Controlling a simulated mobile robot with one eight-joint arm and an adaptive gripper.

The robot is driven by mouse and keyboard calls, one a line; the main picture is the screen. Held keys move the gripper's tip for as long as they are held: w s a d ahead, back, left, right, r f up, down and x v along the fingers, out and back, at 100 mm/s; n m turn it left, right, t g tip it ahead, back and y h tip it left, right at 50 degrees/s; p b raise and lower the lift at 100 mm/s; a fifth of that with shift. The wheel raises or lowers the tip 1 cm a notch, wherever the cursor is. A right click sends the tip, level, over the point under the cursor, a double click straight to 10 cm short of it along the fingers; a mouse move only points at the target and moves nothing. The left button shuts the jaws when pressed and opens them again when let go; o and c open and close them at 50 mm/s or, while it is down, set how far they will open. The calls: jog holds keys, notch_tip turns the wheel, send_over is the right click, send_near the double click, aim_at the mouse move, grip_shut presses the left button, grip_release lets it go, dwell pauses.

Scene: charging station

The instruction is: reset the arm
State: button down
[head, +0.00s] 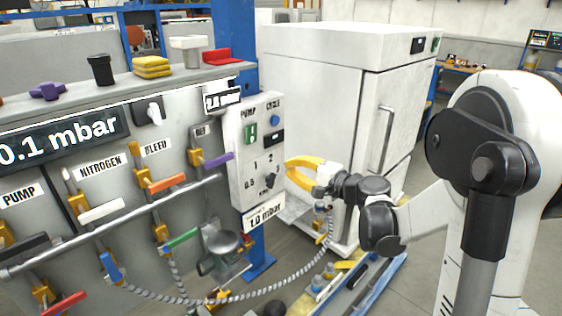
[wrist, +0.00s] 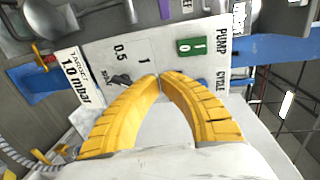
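My gripper (head: 287,165) has two yellow fingers and stands just right of the white pump control box (head: 237,165) in the head view. In the wrist view the fingertips (wrist: 161,75) come together in front of that box (wrist: 150,50), with nothing seen between them. I cannot tell whether the tips touch the box. The box's black selector knob (head: 270,180) is left of the gripper; it also shows in the wrist view (wrist: 118,80), beside the left finger. My white arm reaches in from the right.
A valve panel (head: 200,140) with coloured levers fills the left. Its top ledge holds a black cup (head: 101,70) and yellow cloths (head: 152,66). A white cabinet (head: 335,90) stands behind the gripper. A corrugated hose (head: 285,285) hangs below. Floor shows between my arm and the cabinet.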

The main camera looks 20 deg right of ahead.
jog(key=s+a+f+n+g+h+b, duration=0.1)
jog(key=s+a+f+n+g+b, duration=0.15)
jog(key=s+a, duration=0.35)
jog(key=s+a+f+n+g+h+b, duration=0.1)
jog(key=s+a+f+n+g, duration=0.2)
jog(key=s, duration=0.5)
jog(key=s+d+f+n+g+h+b, duration=0.1)
jog(key=s+f+n+h, duration=0.1)
jog(key=s, duration=0.6)
jog(key=s+d+f+n+g+h+b, duration=0.1)
jog(key=s+f+n+h+b, duration=0.1)
jog(key=s+n, duration=0.3)
jog(key=s+f+h, duration=0.1)
jog(key=s, duration=0.1)
jog(key=shift+s+d+f, duration=0.35)
jog(key=shift+f, duration=0.05)
